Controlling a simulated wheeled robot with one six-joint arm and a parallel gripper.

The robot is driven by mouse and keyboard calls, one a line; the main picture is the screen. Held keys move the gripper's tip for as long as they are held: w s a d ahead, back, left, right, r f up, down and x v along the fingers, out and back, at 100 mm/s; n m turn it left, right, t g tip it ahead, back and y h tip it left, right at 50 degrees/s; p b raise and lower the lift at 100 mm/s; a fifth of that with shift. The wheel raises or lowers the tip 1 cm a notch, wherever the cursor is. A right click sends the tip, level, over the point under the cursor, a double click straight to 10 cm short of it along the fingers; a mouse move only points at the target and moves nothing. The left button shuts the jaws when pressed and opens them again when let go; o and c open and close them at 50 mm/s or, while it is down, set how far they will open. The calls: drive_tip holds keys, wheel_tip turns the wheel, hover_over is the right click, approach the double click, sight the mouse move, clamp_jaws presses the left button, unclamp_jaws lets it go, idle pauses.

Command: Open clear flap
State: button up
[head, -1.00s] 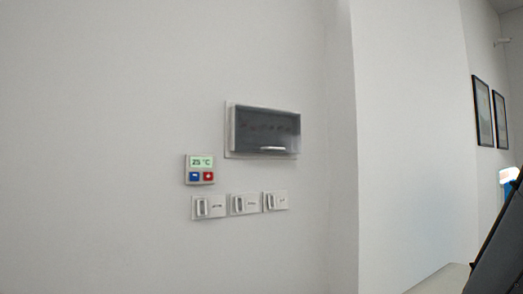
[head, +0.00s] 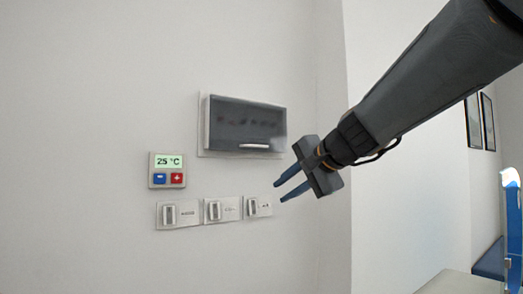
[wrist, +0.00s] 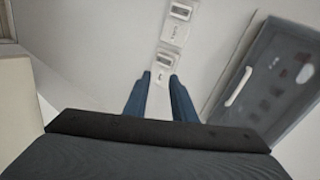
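The clear flap (head: 247,122) is a smoky see-through cover on a wall box, with dark shapes behind it. It looks closed. A pale bar handle (head: 254,146) runs along its lower edge. My gripper (head: 281,191) is below and right of the flap in the head view, its two blue fingers apart and nothing between them. In the wrist view, the flap (wrist: 283,72) and its handle (wrist: 238,87) are to the right of my fingers (wrist: 160,76). The fingers do not touch the handle.
A thermostat (head: 167,170) reading 25 °C is on the wall, left of and below the box. Below are three switch plates in a row; the rightmost (head: 259,206) is close to my fingertips in the picture. A wall corner stands to the right.

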drive_tip(key=m+t+y, duration=0.1)
drive_tip(key=t+y, duration=0.1)
approach(259, 146)
drive_tip(key=shift+m, duration=0.3)
drive_tip(key=p+x, duration=0.1)
drive_tip(key=x, duration=0.7)
drive_tip(key=shift+w+a, duration=0.15)
drive_tip(key=shift+a, duration=0.05)
clamp_jaws()
idle(0.3)
